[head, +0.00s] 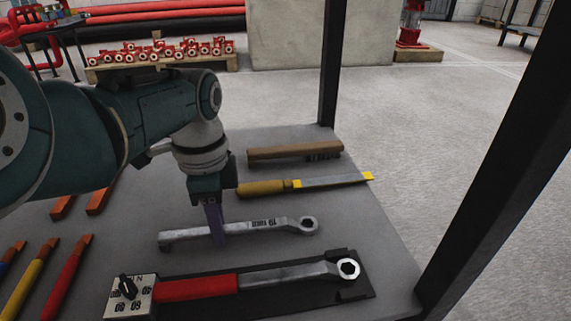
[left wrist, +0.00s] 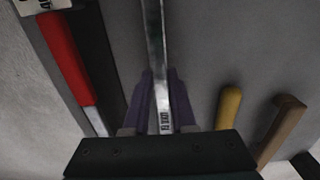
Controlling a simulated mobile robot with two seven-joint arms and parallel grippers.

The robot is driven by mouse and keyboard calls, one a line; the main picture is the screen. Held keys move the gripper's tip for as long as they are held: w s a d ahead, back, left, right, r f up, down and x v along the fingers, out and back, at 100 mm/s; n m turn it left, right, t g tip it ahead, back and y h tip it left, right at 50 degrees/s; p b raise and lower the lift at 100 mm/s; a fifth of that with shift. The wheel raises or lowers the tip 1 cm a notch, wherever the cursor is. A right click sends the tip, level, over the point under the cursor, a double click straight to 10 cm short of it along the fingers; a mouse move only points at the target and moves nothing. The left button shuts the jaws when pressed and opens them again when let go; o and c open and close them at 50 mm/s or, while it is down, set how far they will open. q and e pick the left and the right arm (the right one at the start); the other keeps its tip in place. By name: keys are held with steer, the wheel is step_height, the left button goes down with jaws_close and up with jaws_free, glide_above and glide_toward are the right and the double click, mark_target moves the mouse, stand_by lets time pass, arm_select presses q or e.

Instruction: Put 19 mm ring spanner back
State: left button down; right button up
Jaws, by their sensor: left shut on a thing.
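The 19 mm ring spanner (head: 262,227), a grey steel bar with dark lettering and a ring at its right end, lies level at or just above the grey table top (head: 385,215). I cannot tell whether it touches the table. My left gripper (head: 215,238) points down and is shut on its shank, left of the lettering. In the left wrist view the spanner (left wrist: 156,60) runs between the two purple fingers (left wrist: 160,105). My right gripper is not in view.
A red-handled wrench (head: 195,288) lies in a black tray (head: 362,284) in front. A yellow-handled file (head: 262,187) and a wooden brush (head: 290,151) lie behind. Several coloured-handled tools (head: 62,282) lie at left. A dark post (head: 490,150) stands at right.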

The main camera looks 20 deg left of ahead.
arm_select(q)
steer(key=shift+f, duration=0.1)
steer(key=c, duration=0.7)
jaws_free()
steer(key=shift+c, duration=0.2)
